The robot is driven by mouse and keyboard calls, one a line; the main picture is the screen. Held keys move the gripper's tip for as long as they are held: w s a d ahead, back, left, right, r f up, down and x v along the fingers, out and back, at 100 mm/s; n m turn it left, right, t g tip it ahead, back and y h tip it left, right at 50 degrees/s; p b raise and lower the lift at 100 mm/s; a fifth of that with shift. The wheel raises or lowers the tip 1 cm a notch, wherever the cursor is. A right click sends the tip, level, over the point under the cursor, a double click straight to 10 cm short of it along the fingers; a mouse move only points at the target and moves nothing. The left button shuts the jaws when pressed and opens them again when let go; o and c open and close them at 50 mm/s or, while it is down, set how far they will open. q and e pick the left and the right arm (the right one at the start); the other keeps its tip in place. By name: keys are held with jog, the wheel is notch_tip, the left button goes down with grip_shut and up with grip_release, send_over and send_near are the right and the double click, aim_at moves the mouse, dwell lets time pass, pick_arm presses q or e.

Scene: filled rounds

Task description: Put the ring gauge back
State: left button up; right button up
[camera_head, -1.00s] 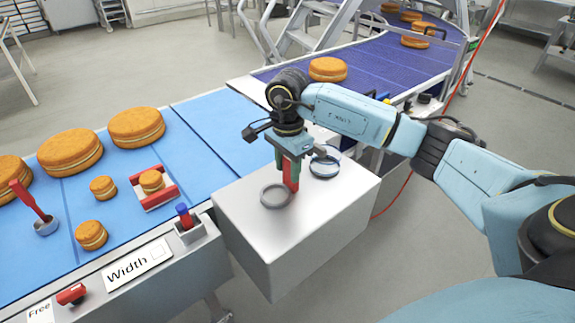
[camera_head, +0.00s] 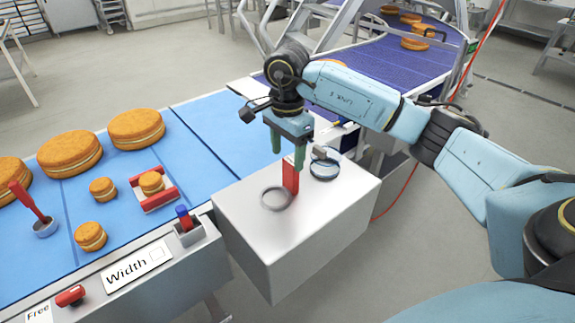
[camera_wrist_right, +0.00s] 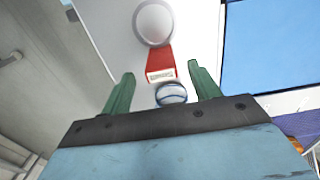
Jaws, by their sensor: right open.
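The ring gauge is a grey ring (camera_head: 276,198) with a red handle (camera_head: 291,178). It rests on top of the grey metal box, and the handle rises at the ring's right side. In the right wrist view the ring (camera_wrist_right: 153,22) and the handle (camera_wrist_right: 160,64) lie beyond the fingertips. My right gripper (camera_head: 287,153) is open and empty, with its green fingers just above the handle. Its fingers (camera_wrist_right: 162,75) also show apart in the right wrist view. My left gripper is not in view.
A round blue-rimmed item (camera_head: 324,170) sits behind the ring gauge on the box (camera_head: 320,215). At left, a blue belt (camera_head: 130,225) carries several orange rounds and a red-sided gauge (camera_head: 158,200). A red-handled tool (camera_head: 32,205) stands there. The box's front is clear.

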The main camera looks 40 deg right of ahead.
notch_tip(320, 180, up, 7)
dwell(0.3)
